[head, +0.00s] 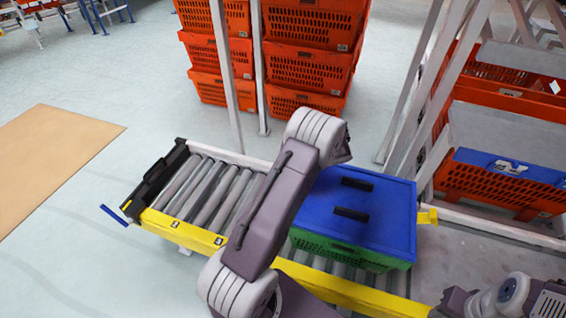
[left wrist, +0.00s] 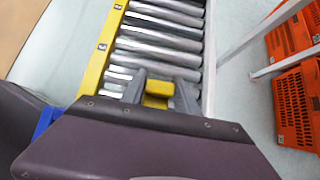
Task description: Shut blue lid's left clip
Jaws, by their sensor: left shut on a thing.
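The blue lid (head: 378,205) lies on a green crate (head: 350,252) standing on the roller conveyor. Two black handles show on its top. A yellow clip (head: 427,216) sticks out at the lid's right side. The lid's left side is hidden behind my left arm in the head view. In the left wrist view my left gripper (left wrist: 160,92) is shut on the yellow left clip (left wrist: 157,88), above the rollers. A sliver of blue (left wrist: 45,120) shows beside my wrist. I cannot tell the clip's angle. Of my right arm only links show at the lower right.
The roller conveyor (head: 205,190) with a yellow rail (head: 185,232) is bare left of the crate. Orange totes (head: 310,65) are stacked behind it. Grey posts and a rack of orange totes (head: 490,185) stand at the right. Floor at left is open.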

